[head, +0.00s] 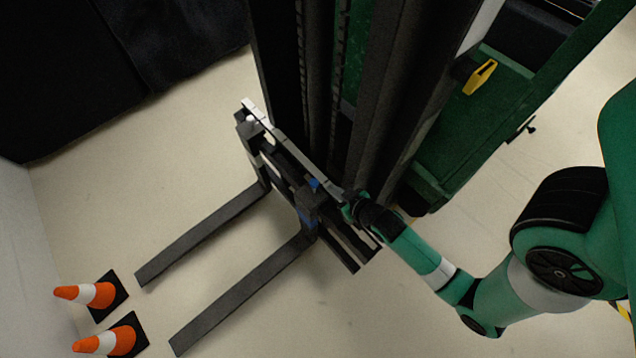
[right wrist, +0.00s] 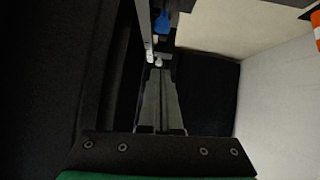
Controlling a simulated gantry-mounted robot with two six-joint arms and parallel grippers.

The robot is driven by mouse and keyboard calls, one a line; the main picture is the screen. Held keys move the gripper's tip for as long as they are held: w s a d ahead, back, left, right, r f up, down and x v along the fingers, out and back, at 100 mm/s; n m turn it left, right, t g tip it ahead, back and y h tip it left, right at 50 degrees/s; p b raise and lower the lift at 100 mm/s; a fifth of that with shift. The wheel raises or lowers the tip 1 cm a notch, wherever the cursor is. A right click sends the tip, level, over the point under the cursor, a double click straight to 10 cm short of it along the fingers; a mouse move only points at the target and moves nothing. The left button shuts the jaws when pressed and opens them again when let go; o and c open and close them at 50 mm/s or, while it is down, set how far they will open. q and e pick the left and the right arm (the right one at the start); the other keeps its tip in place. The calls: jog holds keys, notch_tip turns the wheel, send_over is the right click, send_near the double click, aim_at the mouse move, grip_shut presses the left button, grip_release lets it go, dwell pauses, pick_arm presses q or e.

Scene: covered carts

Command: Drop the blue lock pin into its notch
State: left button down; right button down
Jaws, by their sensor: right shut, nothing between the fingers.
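The blue lock pin (head: 313,184) shows as a small blue patch at the top of the nearer fork's upright on the forklift carriage. A second blue patch (head: 305,216) shows just below it; I cannot tell whether it is the same part. A blue piece (right wrist: 161,23) also shows near the top of the right wrist view, beyond my fingers. My right gripper (head: 347,201) is shut and empty, close beside the blue pin at the near end of the carriage's top bar. I cannot tell whether they touch. The notch cannot be made out. My left gripper is not in view.
The dark mast (head: 345,90) rises right behind the carriage. Two forks (head: 203,232) stretch out over the pale floor to the lower left. The green truck body (head: 455,140) is at the right.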

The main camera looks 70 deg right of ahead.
jog(key=b, duration=0.4)
send_over(314, 188)
jog(key=s+a, duration=0.2)
jog(key=s, duration=0.1)
notch_tip(314, 188, down, 5)
jog(key=f, duration=0.1)
jog(key=d+f+b, duration=0.1)
jog(key=w+f, duration=0.1)
jog(key=f, duration=0.1)
jog(key=shift+w+d+b, duration=0.1)
jog(key=shift+d+b, duration=0.05)
jog(key=shift+b, duration=0.25)
notch_tip(314, 188, down, 4)
jog(key=b, duration=0.3)
jog(key=shift+s, duration=0.2)
